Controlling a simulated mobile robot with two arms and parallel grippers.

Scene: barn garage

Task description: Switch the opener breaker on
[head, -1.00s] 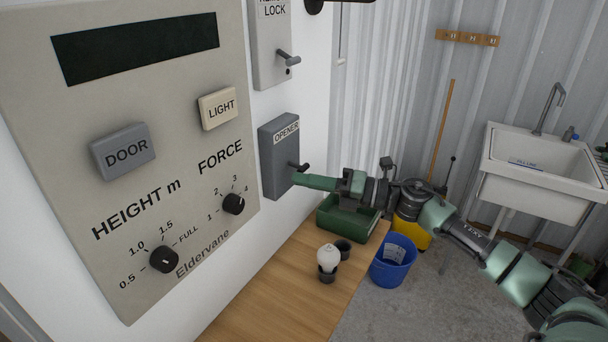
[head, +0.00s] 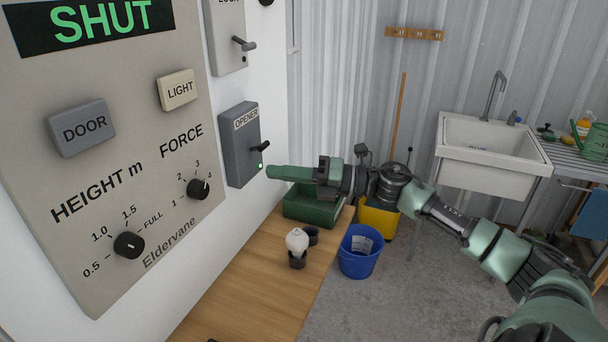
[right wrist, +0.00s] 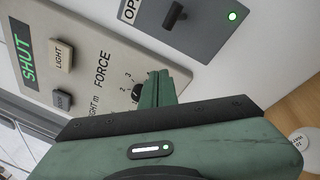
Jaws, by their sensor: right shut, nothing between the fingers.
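The opener breaker (head: 240,146) is a grey box labelled OPENER on the white wall. Its dark lever (head: 261,146) points up and out to the right, and a small light beside it glows. The breaker also shows at the top of the right wrist view (right wrist: 190,22), with its light lit green. My right gripper (head: 270,172) is shut and empty, its fingertips just below and beside the lever, apart from it. The control panel (head: 135,215) at left has a lit display (head: 92,22) reading SHUT in green. My left gripper is not in view.
A lock box (head: 225,32) with a lever is above the breaker. Below my right gripper, a wooden bench holds a green bin (head: 310,212) and a light bulb (head: 297,240). A blue bucket (head: 358,252) and a sink (head: 492,150) stand to the right.

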